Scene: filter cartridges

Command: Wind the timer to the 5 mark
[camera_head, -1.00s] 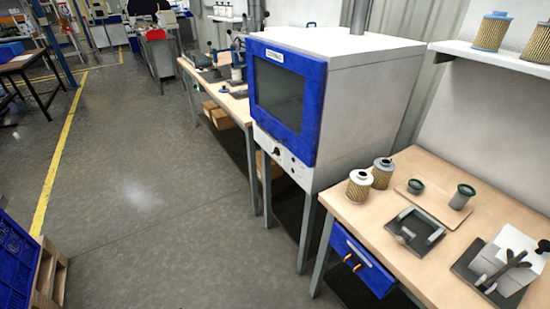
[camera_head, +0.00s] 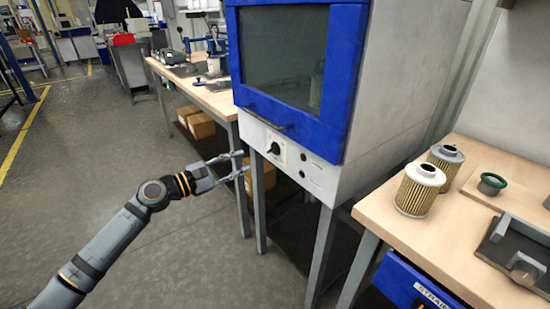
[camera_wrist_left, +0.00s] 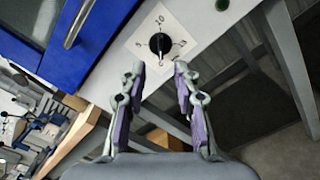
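The timer is a black knob (camera_head: 275,148) on a white dial plate with marks, on the white front panel below the blue door of the cabinet. In the left wrist view the knob (camera_wrist_left: 160,44) is ahead of the fingers, on its white plate (camera_wrist_left: 183,22) with printed numbers, partly too small to read. My left gripper (camera_head: 243,162) is open and empty, just left of the knob in the head view. In the left wrist view its two fingers (camera_wrist_left: 158,85) are spread apart, and the knob lies beyond their tips, not touched. My right gripper is not in view.
The blue door (camera_head: 285,65) is closed, with a bar handle (camera_head: 264,118) just above the timer. The workbench (camera_head: 455,215) at right holds two filter cartridges (camera_head: 419,190). Another bench (camera_head: 215,98) stands behind.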

